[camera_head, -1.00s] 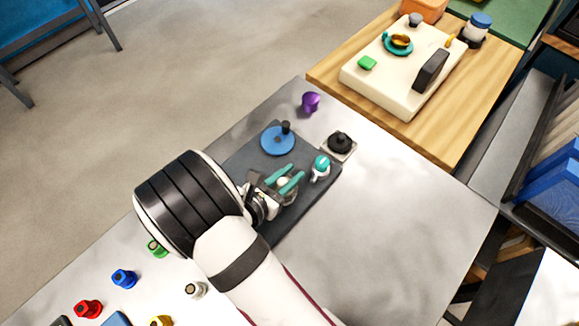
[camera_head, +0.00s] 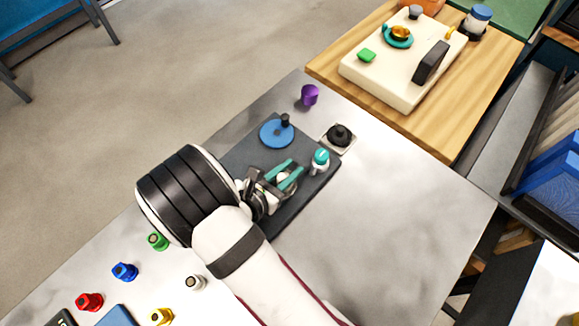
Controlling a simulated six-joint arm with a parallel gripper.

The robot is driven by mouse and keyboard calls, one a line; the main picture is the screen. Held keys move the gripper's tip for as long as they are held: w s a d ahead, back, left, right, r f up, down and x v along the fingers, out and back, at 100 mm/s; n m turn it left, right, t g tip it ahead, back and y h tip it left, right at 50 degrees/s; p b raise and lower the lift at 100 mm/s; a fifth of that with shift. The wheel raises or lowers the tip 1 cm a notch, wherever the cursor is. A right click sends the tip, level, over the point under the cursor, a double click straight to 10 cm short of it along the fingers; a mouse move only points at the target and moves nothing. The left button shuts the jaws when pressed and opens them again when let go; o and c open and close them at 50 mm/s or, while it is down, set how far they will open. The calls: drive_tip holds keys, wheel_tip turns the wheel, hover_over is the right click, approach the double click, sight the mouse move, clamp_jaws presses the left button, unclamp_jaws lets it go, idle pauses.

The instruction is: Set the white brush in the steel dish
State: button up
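My gripper (camera_head: 284,174) has two teal fingers with a gap between them, low over the dark grey mat (camera_head: 238,153). A pale round thing (camera_head: 289,187) shows partly at the fingers; I cannot tell whether it is the steel dish, the white brush or something else, nor whether the fingers touch it. A small whitish piece with a dark top (camera_head: 195,283), possibly the white brush, stands on the table at the lower left, well away from the gripper. No steel dish can be made out clearly; my arm hides part of the mat.
On the mat are a blue disc (camera_head: 272,134) with a dark knob and a teal-topped white piece (camera_head: 320,163). A black knob (camera_head: 340,135) and purple cup (camera_head: 309,95) stand beyond. Red (camera_head: 89,301), blue (camera_head: 124,271), green (camera_head: 158,241) and yellow (camera_head: 162,316) pieces stand lower left.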

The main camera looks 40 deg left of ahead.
drive_tip(key=o, duration=0.5)
drive_tip(key=shift+o, duration=0.2)
drive_tip(key=v, duration=1.5)
drive_tip(key=shift+s+r, duration=0.15)
drive_tip(key=shift+s, duration=0.2)
drive_tip(key=w+d+r+m+g+h, duration=0.4)
drive_tip(key=w+d+m, duration=0.2)
drive_tip(key=d+m, duration=0.3)
drive_tip(key=w+d+r+m+g+h, duration=0.3)
drive_tip(key=w+d+m+g+h, duration=0.15)
drive_tip(key=d+m, duration=0.45)
drive_tip(key=s+d+r+m+g+y, duration=0.2)
drive_tip(key=s+d+m+y, duration=0.1)
drive_tip(key=m, duration=0.9)
drive_tip(key=s+d+r+m+g+y, duration=0.3)
drive_tip(key=d+m+y, duration=0.3)
drive_tip(key=m, duration=0.6)
drive_tip(key=d, duration=0.2)
drive_tip(key=shift+d, duration=0.3)
